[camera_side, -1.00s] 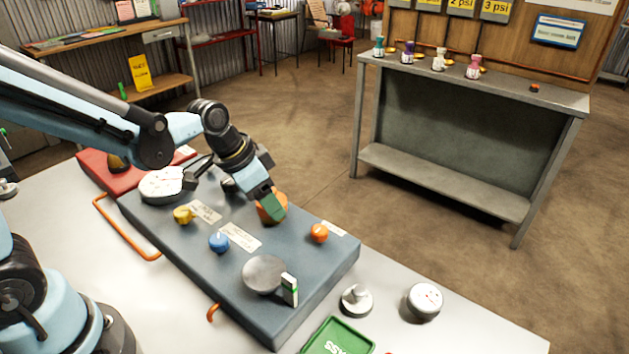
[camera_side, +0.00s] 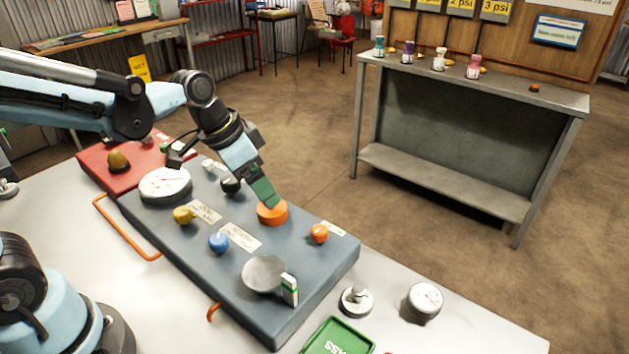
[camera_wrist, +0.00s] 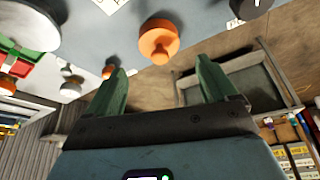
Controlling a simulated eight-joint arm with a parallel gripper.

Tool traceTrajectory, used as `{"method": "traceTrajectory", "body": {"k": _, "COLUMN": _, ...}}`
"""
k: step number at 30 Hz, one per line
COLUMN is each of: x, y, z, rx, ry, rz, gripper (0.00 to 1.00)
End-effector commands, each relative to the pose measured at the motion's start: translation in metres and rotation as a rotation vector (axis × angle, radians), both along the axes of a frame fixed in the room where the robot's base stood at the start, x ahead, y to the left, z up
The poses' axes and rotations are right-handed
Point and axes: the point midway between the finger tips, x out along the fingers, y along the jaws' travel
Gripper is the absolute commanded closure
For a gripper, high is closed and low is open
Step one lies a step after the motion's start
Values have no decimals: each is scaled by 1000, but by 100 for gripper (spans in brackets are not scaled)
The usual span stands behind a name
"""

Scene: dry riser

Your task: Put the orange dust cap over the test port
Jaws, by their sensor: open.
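The orange dust cap (camera_side: 272,213) rests on the blue-grey panel (camera_side: 170,220), right of its middle. It looks like a wide, short disc. In the wrist view the cap (camera_wrist: 158,38) shows a narrower round knob facing me. No test port shows; whatever lies under the cap is hidden. My gripper (camera_side: 265,194) has green fingertips close above and beside the cap in the side view. In the wrist view my gripper (camera_wrist: 163,84) is open, its two fingers spread with nothing between them, and the cap lies beyond the tips.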

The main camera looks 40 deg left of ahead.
Motion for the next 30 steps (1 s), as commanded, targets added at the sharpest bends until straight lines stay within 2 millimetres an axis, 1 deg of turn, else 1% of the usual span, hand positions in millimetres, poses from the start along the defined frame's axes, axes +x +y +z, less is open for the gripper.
{"method": "traceTrajectory", "body": {"k": 1, "x": -3, "y": 1, "z": 7, "rx": 0, "ry": 0, "rz": 1, "gripper": 14}}
{"method": "traceTrajectory", "body": {"k": 9, "x": -17, "y": 7, "z": 43, "rx": 0, "ry": 0, "rz": 2, "gripper": 14}}
{"method": "traceTrajectory", "body": {"k": 15, "x": -25, "y": 11, "z": 65, "rx": 0, "ry": 0, "rz": 1, "gripper": 14}}
{"method": "traceTrajectory", "body": {"k": 18, "x": -27, "y": 12, "z": 72, "rx": 0, "ry": 0, "rz": 1, "gripper": 14}}
{"method": "traceTrajectory", "body": {"k": 21, "x": -29, "y": 12, "z": 75, "rx": 0, "ry": -1, "rz": 4, "gripper": 14}}
{"method": "traceTrajectory", "body": {"k": 23, "x": -32, "y": 13, "z": 74, "rx": 1, "ry": -9, "rz": 20, "gripper": 14}}
{"method": "traceTrajectory", "body": {"k": 26, "x": -42, "y": 17, "z": 64, "rx": 2, "ry": -45, "rz": 95, "gripper": 14}}
{"method": "traceTrajectory", "body": {"k": 30, "x": -57, "y": 24, "z": 43, "rx": -10, "ry": -127, "rz": 242, "gripper": 14}}
